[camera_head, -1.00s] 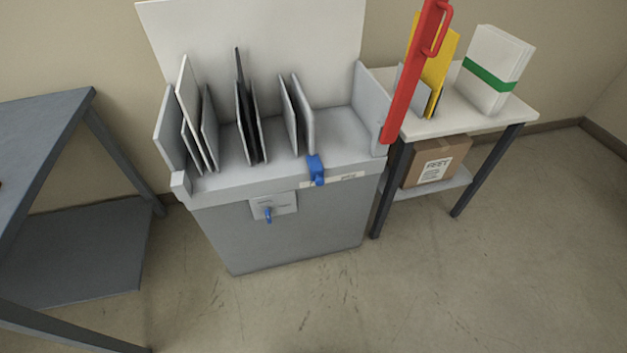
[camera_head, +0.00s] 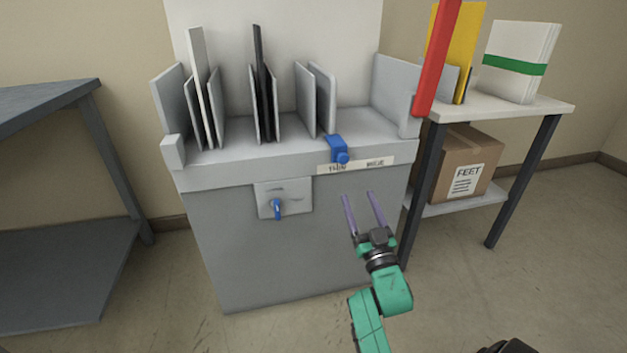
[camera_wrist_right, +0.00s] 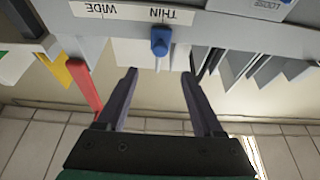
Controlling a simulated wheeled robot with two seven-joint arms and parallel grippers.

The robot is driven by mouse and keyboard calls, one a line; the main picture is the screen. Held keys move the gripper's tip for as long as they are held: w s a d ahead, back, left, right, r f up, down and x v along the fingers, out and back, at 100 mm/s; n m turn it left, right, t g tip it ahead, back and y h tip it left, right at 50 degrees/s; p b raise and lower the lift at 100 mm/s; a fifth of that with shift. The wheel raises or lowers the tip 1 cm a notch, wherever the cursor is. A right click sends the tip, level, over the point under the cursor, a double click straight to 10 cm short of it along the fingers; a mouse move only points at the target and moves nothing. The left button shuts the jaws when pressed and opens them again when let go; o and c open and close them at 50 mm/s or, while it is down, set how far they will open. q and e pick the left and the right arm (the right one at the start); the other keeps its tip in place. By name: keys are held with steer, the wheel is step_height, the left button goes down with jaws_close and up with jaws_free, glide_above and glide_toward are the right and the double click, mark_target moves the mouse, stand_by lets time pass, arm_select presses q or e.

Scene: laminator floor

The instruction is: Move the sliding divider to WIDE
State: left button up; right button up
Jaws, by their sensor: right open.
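The sliding divider's blue tab (camera_head: 338,150) sits on the front ledge of the grey rack (camera_head: 230,250), above the THIN end of a white label strip (camera_head: 355,166). WIDE is printed further right on the strip. A pair of grey divider plates (camera_head: 315,98) stands just behind the tab. My right gripper (camera_head: 359,196) is open and empty, in front of the rack and below the strip. In the right wrist view, the blue tab (camera_wrist_right: 160,40) shows beyond and between the fingertips (camera_wrist_right: 158,75), apart from them. My left gripper is not in view.
A plate with a small blue knob (camera_head: 277,208) is on the rack front, left of my gripper. A side table (camera_head: 545,104) holds a yellow folder and a green-banded stack. A grey table (camera_head: 50,105) stands left.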

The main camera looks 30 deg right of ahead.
mark_target(344, 161)
steer(key=b+x, duration=0.2)
steer(key=x, duration=1.1)
steer(key=shift+w+d, duration=0.15)
steer(key=shift+w, duration=0.25)
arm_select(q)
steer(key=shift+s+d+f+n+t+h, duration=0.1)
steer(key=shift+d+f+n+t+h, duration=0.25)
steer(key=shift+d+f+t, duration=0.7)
arm_select(e)
jaws_close()
